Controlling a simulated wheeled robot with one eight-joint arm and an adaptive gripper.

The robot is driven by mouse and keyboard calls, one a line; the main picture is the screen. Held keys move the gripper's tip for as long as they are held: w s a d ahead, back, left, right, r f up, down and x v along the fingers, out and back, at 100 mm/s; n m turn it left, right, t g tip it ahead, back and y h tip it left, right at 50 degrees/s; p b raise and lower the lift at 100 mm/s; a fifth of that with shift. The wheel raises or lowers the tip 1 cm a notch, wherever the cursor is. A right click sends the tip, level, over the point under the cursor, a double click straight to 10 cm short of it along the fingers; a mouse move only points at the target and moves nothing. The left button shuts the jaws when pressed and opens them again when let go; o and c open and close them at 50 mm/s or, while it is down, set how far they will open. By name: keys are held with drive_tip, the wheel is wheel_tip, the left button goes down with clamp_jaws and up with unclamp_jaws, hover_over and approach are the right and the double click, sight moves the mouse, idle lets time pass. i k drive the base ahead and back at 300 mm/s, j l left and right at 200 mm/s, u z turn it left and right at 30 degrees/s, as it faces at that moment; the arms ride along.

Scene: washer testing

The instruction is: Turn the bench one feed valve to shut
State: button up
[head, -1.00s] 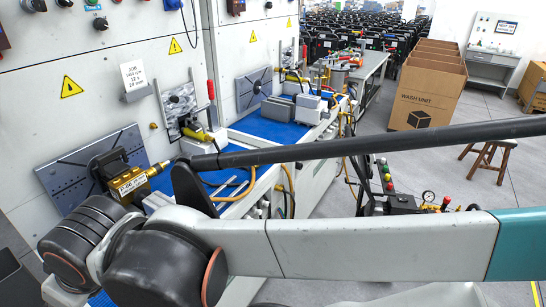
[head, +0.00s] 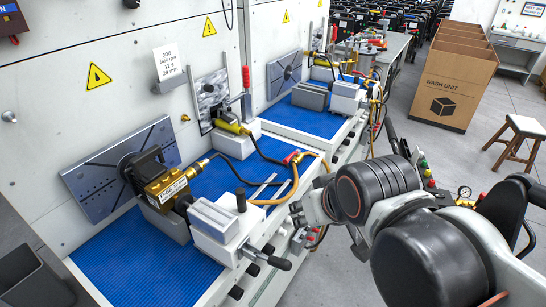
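On the nearest bench, a small red-handled fitting (head: 293,157), which looks like a valve, sits where dark and yellow hoses meet at the blue bench top's right side. Its exact handle angle is too small to tell. A brass block (head: 166,188) with a printed label is mounted at the plate on the wall and joins a dark hose. My gripper (head: 303,214) appears at the bench's front edge, below and right of the red fitting and apart from it. My wrist joints hide much of it, and its finger opening cannot be made out.
A white vise-like block (head: 224,222) with a dark handle stands at the near bench's front. Black knobs (head: 250,269) line the front face. A yellow hose (head: 272,201) loops over the edge. A cardboard box (head: 452,82) and a stool (head: 515,142) stand on the floor right.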

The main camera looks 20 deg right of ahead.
sight(286, 159)
drive_tip(key=z, duration=0.35)
drive_tip(key=i+l, duration=0.6)
drive_tip(key=i, duration=0.15)
drive_tip(key=z, duration=0.05)
